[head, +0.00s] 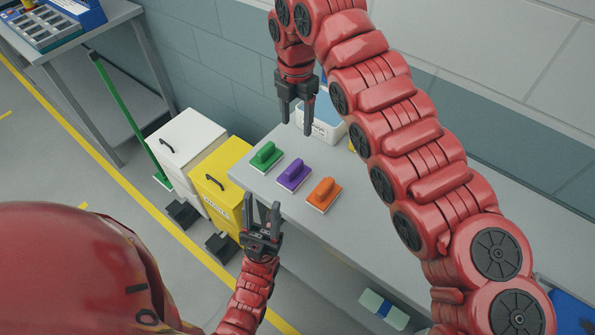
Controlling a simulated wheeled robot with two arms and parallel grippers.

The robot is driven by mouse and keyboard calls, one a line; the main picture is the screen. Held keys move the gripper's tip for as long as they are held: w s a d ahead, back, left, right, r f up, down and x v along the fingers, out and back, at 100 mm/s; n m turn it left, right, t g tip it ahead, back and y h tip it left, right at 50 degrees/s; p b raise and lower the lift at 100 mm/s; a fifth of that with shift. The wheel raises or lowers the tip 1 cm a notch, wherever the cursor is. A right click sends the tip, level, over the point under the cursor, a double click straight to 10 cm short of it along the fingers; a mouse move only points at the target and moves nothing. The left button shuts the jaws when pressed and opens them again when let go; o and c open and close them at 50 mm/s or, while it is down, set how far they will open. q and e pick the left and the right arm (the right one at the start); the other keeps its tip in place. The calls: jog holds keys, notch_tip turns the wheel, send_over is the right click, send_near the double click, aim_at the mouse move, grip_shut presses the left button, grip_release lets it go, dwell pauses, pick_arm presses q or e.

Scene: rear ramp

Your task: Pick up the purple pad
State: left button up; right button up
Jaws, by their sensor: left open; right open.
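The purple pad (293,176) lies on the grey bench between a green pad (265,157) on its left and an orange pad (322,194) on its right. Each has a raised handle on top and a pale underside. My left gripper (261,208) is open and empty, fingers pointing up the picture, below and left of the purple pad and apart from it. My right gripper (296,112) is open and empty, pointing down, above the purple pad in the picture and in front of a pale tub.
A pale tub (322,127) stands at the back of the bench (385,222), partly hidden by my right gripper. White (190,142) and yellow (222,178) pedal bins stand left of the bench. A green-handled broom (125,112) leans near another table. A pale green and blue item (383,309) lies lower down.

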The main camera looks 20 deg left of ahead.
jog(key=p, duration=0.5)
send_over(294, 165)
jog(key=f, duration=1.1)
jog(key=shift+w+d+f, duration=0.1)
jog(key=shift+d+f, duration=0.2)
jog(key=shift+a+f, duration=0.1)
jog(key=shift+f, duration=0.2)
jog(key=f, duration=0.1)
jog(key=f+p, duration=0.2)
jog(key=shift+s+a+f, duration=0.2)
jog(key=shift+s+f, duration=0.05)
jog(key=shift+f, duration=0.15)
jog(key=shift+w+f+p, duration=0.1)
jog(key=shift+f+p, duration=0.2)
jog(key=shift+f, duration=0.2)
grip_shut()
